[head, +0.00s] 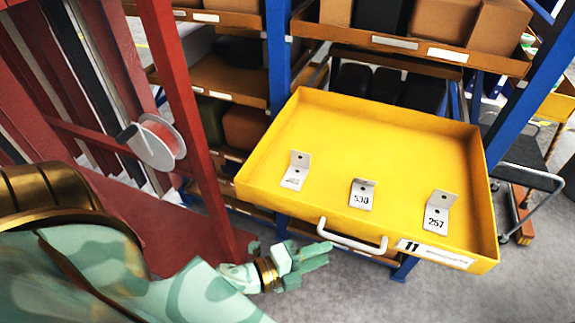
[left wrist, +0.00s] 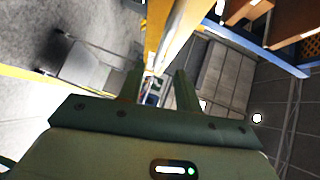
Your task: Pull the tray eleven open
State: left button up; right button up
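The yellow tray eleven (head: 370,140) sticks well out of the blue rack in the head view, with the number 11 on its front label (head: 435,253). A white bar handle (head: 352,243) is on its front wall. Three bent metal plates lie in it: one with a blurred number (head: 295,172), one marked 530 (head: 362,195) and one marked 257 (head: 438,212). My left gripper (head: 326,253) is just left of the handle. In the left wrist view its two fingers (left wrist: 158,88) stand apart, with yellow beyond them. I cannot tell whether it touches the handle. My right gripper is not in view.
A red frame post (head: 183,110) with a white reel (head: 158,142) stands left of the tray. Shelves hold brown boxes (head: 447,20) behind it. A blue rack post (head: 530,85) and a dark cart (head: 525,175) are at right. Grey floor (head: 340,295) in front is clear.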

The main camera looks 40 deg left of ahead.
pick_arm(q)
jog(key=b+v, duration=0.1)
jog(key=v, duration=0.6)
jog(key=shift+s, duration=0.2)
jog(key=s+a+f+n+g+y+b, duration=0.1)
jog(key=s+a+f+n+g+y, duration=0.2)
jog(key=f, duration=0.7)
jog(key=s+a+f+n+g+y+b, duration=0.15)
jog(key=s+a+f+n, duration=0.3)
jog(key=f, duration=0.45)
jog(key=s+a+f+n+g+y, duration=0.25)
jog(key=s+f+n, duration=0.25)
jog(key=f, duration=0.5)
jog(key=s+f+n+g+y+b, duration=0.2)
jog(key=s+f+n+g+b, duration=0.3)
jog(key=s+f, duration=0.95)
jog(key=w+d+f+n+g+b, duration=0.1)
jog(key=w+d+f, duration=0.2)
jog(key=f, duration=0.2)
jog(key=shift+d+h, duration=0.3)
jog(key=shift+h, duration=0.1)
